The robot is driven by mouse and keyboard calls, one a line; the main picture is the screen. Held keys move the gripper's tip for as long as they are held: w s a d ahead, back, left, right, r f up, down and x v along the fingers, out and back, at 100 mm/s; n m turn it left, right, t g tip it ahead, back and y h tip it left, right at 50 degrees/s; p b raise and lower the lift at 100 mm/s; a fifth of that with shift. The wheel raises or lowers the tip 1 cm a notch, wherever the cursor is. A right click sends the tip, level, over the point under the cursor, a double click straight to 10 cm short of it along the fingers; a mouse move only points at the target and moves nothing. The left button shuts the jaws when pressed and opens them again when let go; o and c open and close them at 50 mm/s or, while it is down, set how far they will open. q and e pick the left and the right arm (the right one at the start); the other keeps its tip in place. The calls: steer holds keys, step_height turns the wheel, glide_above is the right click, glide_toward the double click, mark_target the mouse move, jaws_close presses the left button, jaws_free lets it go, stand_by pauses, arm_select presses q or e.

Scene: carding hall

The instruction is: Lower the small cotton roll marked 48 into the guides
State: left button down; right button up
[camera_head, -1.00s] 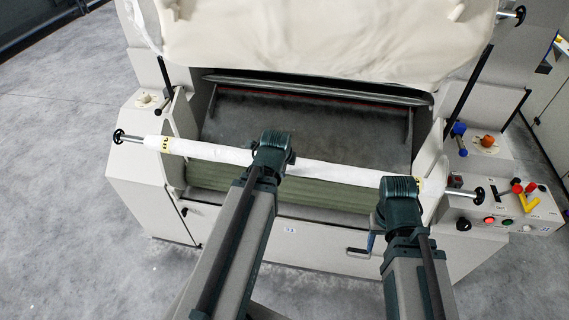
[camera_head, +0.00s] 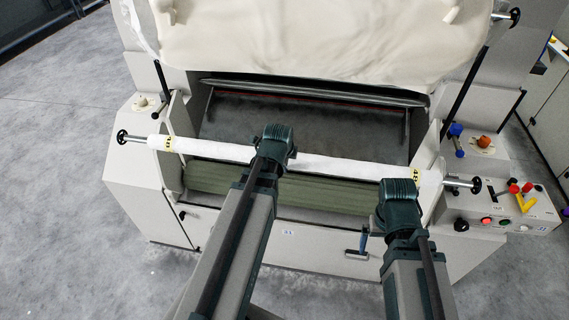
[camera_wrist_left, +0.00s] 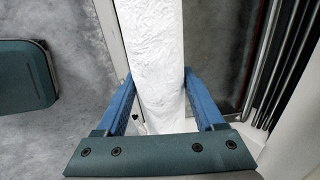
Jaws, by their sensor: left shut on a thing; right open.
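The small white cotton roll (camera_head: 335,166), with black-knobbed rod ends and yellow bands, one reading 48, lies across the machine front. It crosses in front of the pale side guides (camera_head: 178,118) (camera_head: 431,160), above the green fluted roller (camera_head: 325,194). I cannot tell whether it touches the guides. My left gripper (camera_head: 272,152) is shut around the roll left of its middle; the left wrist view shows its blue fingers either side of the roll (camera_wrist_left: 152,60). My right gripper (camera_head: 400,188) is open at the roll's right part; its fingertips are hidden.
A large cream cotton mass (camera_head: 320,35) hangs above the dark opening. A control box with buttons and a yellow lever (camera_head: 522,202) stands at the right. Grey floor is clear at the left.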

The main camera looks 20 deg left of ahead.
arm_select(q)
steer(key=w+a, duration=0.2)
steer(key=w, duration=0.7)
steer(key=w+a, duration=0.2)
steer(key=w, duration=0.7)
steer(key=shift+a, duration=0.35)
stand_by(0.4)
steer(key=shift+w, duration=0.15)
steer(key=shift+f, duration=0.15)
steer(key=shift+f+b, duration=2.9)
steer(key=shift+b, duration=0.15)
step_height(320, 180, down, 6)
steer(key=b, duration=0.6)
steer(key=shift+f, duration=0.1)
steer(key=shift+f+b, duration=2.9)
steer(key=shift+b, duration=0.1)
